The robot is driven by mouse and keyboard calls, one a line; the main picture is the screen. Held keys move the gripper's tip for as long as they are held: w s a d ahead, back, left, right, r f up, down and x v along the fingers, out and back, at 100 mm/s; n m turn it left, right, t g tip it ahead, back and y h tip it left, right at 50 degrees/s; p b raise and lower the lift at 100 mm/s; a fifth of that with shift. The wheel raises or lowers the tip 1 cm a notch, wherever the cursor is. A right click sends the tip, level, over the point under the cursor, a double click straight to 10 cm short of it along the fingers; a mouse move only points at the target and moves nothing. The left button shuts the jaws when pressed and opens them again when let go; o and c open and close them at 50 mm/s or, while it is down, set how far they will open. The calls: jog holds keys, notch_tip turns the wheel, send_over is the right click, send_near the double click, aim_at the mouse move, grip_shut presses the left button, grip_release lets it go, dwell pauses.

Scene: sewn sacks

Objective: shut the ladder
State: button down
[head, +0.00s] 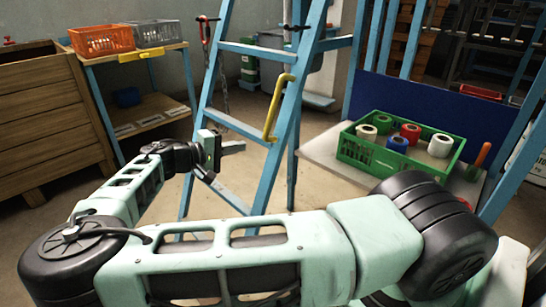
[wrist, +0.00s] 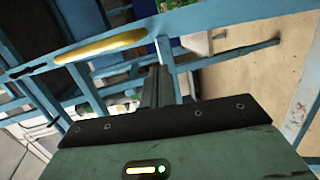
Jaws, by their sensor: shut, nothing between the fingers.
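The blue ladder (head: 287,105) stands upright in the middle of the head view, with its legs apart on the floor. A yellow handle (head: 279,106) is on its right front rail; it also shows in the wrist view (wrist: 100,46), upper left. My gripper (head: 236,147) is in front of the ladder, near the left rail and a lower rung. In the wrist view its fingers (wrist: 158,78) are together with nothing between them, close to a blue rail. Whether they touch the ladder I cannot tell.
A green crate (head: 352,153) with thread spools stands on a bench at the right. A shelf (head: 135,57) with an orange crate (head: 102,40) and a grey crate (head: 154,33) is at the left, beside a wooden chest (head: 50,120). Bare floor shows around the ladder.

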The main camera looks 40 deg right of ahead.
aim_at(256, 133)
jog(key=d+b, duration=0.1)
jog(key=d, duration=0.2)
jog(key=w+d+t+h+b, duration=0.1)
jog(key=d, duration=0.2)
jog(key=w+d+h+b, duration=0.1)
jog(key=d, duration=0.2)
jog(key=shift+r, duration=0.15)
jog(key=shift+s+d+b, duration=0.2)
jog(key=shift+s+b, duration=0.4)
jog(key=shift+s, duration=1.35)
jog(key=shift+s, duration=0.1)
